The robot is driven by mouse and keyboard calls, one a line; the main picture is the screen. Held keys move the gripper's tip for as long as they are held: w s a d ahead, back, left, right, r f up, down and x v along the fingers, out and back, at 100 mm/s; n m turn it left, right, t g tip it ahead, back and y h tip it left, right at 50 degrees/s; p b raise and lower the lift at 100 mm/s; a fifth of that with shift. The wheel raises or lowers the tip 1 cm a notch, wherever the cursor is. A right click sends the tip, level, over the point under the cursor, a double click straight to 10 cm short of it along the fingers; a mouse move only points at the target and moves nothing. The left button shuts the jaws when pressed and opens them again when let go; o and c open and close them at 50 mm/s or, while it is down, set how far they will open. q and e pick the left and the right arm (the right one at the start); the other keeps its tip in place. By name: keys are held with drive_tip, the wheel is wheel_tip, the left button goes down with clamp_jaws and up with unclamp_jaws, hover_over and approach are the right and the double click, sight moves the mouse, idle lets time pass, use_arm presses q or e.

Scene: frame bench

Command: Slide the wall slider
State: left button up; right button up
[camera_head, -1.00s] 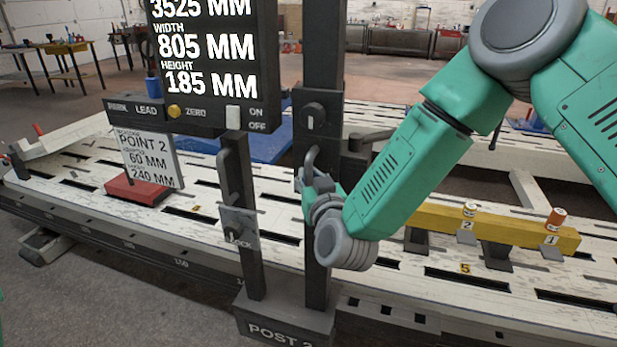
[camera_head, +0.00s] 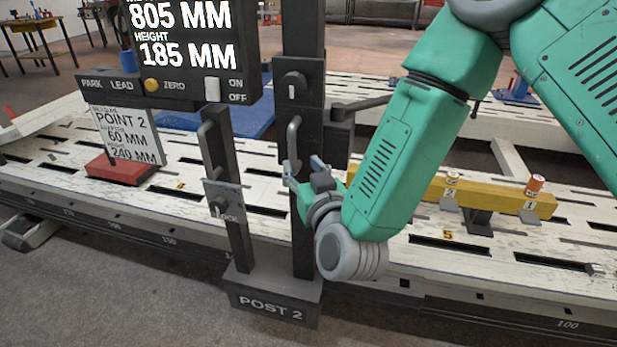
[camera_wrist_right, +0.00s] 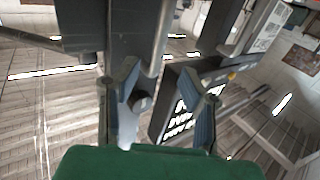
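The wall slider appears to be the dark carriage on the black post marked POST 2, with a round knob (camera_head: 293,86) and a grey bar handle (camera_head: 293,138). My right gripper (camera_head: 303,172) is just below and beside the lower end of this handle. In the right wrist view, its two blue-grey fingers (camera_wrist_right: 164,95) stand apart. The handle bar (camera_wrist_right: 160,35) shows beyond and between their tips, and no grip on it is visible. Contact cannot be told. My left gripper is not in view.
A display box (camera_head: 185,45) and a thinner post with a lock plate (camera_head: 224,200) stand left of the slider. A lever (camera_head: 362,105) juts out to its right. The white slotted bench (camera_head: 400,265) lies behind, with a yellow beam (camera_head: 415,188) and a red-based sign (camera_head: 128,165).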

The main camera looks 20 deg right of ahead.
drive_tip(key=s, duration=0.4)
idle(0.3)
drive_tip(key=s+d+f+n+g, duration=0.1)
drive_tip(key=s+f+g, duration=0.25)
drive_tip(key=f, duration=0.35)
drive_tip(key=s+d+f+g+y, duration=0.1)
drive_tip(key=s+d+f+g, duration=0.15)
drive_tip(key=s+f, duration=0.4)
drive_tip(key=s+d+f+n+g, duration=0.15)
drive_tip(key=f+g, duration=0.25)
drive_tip(key=f, duration=0.5)
drive_tip(key=s+d+f+m+g, duration=0.1)
drive_tip(key=s+d+f+g, duration=0.2)
drive_tip(key=s, duration=0.6)
drive_tip(key=s+d+f+g+h, duration=0.1)
drive_tip(key=s+d+f+g, duration=0.2)
drive_tip(key=s, duration=0.6)
wheel_tip(320, 180, down, 2)
drive_tip(key=shift+d+m+g, duration=0.35)
drive_tip(key=shift+g, duration=0.35)
